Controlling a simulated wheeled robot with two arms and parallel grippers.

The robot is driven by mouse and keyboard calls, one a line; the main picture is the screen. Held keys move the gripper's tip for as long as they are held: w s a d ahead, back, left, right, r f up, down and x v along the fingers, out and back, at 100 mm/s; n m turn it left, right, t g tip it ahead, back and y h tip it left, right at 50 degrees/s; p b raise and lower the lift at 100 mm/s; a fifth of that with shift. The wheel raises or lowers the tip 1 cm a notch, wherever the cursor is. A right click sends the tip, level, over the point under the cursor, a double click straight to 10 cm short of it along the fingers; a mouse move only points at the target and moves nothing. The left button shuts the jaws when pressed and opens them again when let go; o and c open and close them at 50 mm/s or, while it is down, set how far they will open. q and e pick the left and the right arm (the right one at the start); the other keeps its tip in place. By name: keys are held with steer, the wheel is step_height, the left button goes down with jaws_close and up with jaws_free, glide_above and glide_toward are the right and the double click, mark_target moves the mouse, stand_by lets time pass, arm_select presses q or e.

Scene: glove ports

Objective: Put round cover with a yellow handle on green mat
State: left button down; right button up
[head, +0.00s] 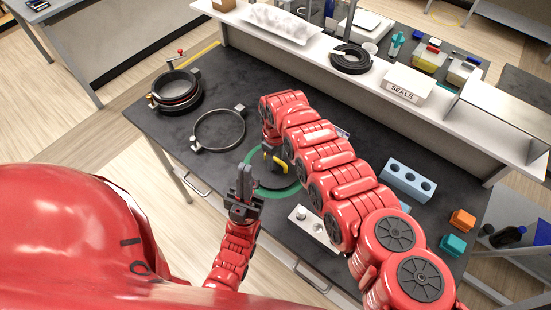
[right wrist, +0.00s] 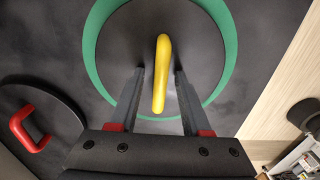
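The round dark cover (right wrist: 195,45) lies flat on the green mat (right wrist: 225,40), whose green rim shows around it. Its yellow handle (right wrist: 161,72) stands up between the fingers of my right gripper (right wrist: 160,95), which is open with a gap on each side of the handle. In the head view the mat (head: 275,193) and yellow handle (head: 280,163) are partly covered by my arms; the right fingertips are hidden there. My left gripper (head: 245,180) is in front of the mat's left side, its fingers close together and apparently empty.
A dark cover with a red handle (right wrist: 25,128) lies left in the right wrist view. A clamp ring (head: 218,130) and a round port (head: 176,92) are on the table's left. A blue block with holes (head: 408,180) and a pale block (head: 312,228) stand to the right.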

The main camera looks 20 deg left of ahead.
mark_target(276, 158)
steer(key=shift+d+r, duration=0.1)
steer(key=shift+r, duration=0.1)
steer(key=shift+r+p, duration=0.25)
steer(key=shift+p, duration=0.05)
step_height(276, 158, up, 12)
steer(key=b, duration=0.2)
steer(key=shift+f, duration=0.2)
steer(key=shift+s+f, duration=0.1)
